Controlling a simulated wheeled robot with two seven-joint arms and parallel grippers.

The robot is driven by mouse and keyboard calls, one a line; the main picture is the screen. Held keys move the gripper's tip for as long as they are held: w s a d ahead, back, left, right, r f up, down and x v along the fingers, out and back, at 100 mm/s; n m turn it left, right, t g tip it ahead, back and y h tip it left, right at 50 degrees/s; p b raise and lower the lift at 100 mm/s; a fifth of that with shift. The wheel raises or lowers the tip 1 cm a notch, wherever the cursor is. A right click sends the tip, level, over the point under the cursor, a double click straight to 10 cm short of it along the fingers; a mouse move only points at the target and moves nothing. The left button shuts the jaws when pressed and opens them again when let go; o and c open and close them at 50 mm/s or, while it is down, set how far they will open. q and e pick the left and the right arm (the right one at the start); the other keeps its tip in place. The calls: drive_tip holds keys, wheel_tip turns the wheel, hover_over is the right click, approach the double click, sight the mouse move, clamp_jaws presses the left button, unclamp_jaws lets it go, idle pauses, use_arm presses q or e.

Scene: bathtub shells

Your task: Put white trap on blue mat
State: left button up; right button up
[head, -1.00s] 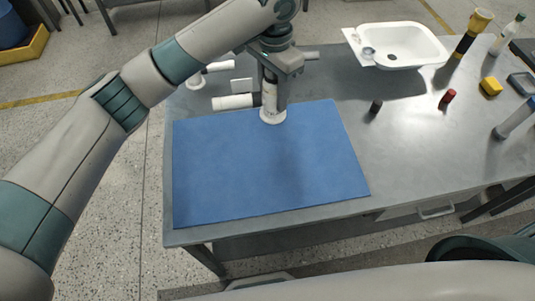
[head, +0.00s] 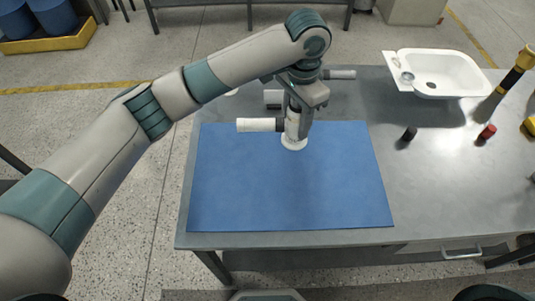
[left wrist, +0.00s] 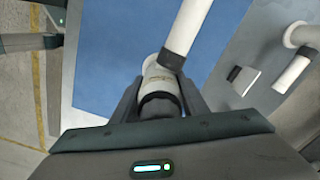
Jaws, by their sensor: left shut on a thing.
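My left gripper (head: 296,112) is shut on the white trap (head: 294,142), a pale upright body with a round base and a white pipe sticking out to the left. The left wrist view shows the trap (left wrist: 157,78) between the fingers of the gripper (left wrist: 160,98), with its pipe running up and away. The blue mat (head: 290,195) lies flat on the grey table. The trap's base shows over the mat near its back edge; I cannot tell if it touches. My right gripper is not in view.
White pipe parts (head: 341,74) lie on the table behind the gripper, also in the left wrist view (left wrist: 293,74). A white basin (head: 437,72), a black piece (head: 409,134) and a red piece (head: 487,132) stand to the right. The mat's front is clear.

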sight(282, 127)
use_arm(q)
drive_tip(key=a, duration=0.1)
drive_tip(key=s+a+f, duration=0.1)
drive_tip(key=a+p, duration=0.1)
drive_tip(key=shift+s+a+f, duration=0.15)
drive_tip(key=shift+a+f, duration=0.1)
drive_tip(key=shift+f, duration=0.1)
drive_tip(key=a+f+p, duration=0.1)
drive_tip(key=f, duration=0.1)
drive_tip(key=s+a+f+p, duration=0.1)
drive_tip(key=a+f, duration=0.1)
drive_tip(key=s+a+f+p, duration=0.1)
drive_tip(key=a+f, duration=0.1)
drive_tip(key=shift+f, duration=0.8)
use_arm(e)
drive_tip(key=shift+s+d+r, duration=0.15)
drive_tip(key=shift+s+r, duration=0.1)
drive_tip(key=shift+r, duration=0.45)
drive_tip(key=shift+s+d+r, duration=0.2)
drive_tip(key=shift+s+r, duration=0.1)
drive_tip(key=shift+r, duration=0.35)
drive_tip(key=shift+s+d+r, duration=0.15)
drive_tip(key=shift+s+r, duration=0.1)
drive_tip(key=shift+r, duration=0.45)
